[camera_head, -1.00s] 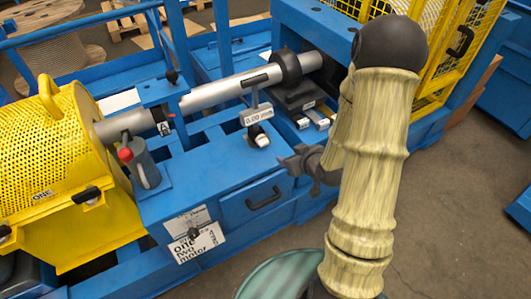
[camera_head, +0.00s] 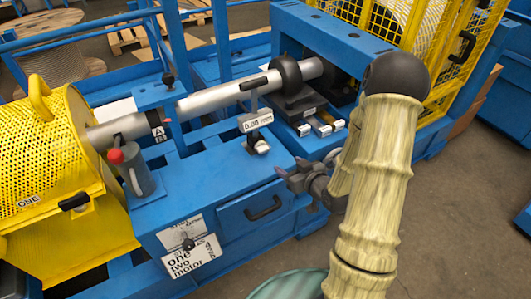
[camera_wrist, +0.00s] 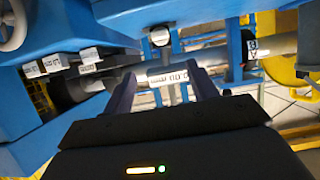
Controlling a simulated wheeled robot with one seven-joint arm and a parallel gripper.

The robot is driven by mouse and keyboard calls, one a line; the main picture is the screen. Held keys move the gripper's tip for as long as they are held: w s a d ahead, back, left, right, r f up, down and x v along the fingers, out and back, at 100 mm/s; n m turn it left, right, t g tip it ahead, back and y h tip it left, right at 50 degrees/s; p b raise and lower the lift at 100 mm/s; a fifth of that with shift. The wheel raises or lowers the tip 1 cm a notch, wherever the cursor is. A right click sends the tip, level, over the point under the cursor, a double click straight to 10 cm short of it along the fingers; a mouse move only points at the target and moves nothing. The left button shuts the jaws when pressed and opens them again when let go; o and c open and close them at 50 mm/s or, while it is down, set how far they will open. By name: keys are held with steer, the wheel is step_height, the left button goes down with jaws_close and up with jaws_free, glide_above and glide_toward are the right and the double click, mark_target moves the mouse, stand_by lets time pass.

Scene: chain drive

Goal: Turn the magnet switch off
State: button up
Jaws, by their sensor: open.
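A gauge with a display reading 0.00 mm (camera_head: 257,122) stands on a post on the blue bench. At the foot of its post is a small pale block with a dark knob (camera_head: 261,147), which looks like the magnet base and its switch. The switch's setting is too small to read. In the wrist view the display (camera_wrist: 167,77) shows between the fingertips and the base (camera_wrist: 160,38) lies beyond it. My gripper (camera_head: 284,174) is open and empty at the bench's right front edge, right of and below the base, apart from it.
A grey shaft (camera_head: 225,92) runs behind the gauge to a black coupling (camera_head: 287,72). A red-knobbed lever (camera_head: 117,156) and a yellow perforated guard (camera_head: 60,150) are on the left. A drawer handle (camera_head: 263,208) is on the bench front. The floor at right is clear.

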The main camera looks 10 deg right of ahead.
mark_target(264, 149)
steer(key=b+x, duration=0.6)
steer(key=x, duration=1)
steer(key=shift+w+a+f, duration=0.1)
steer(key=shift+w, duration=0.2)
steer(key=c, duration=1)
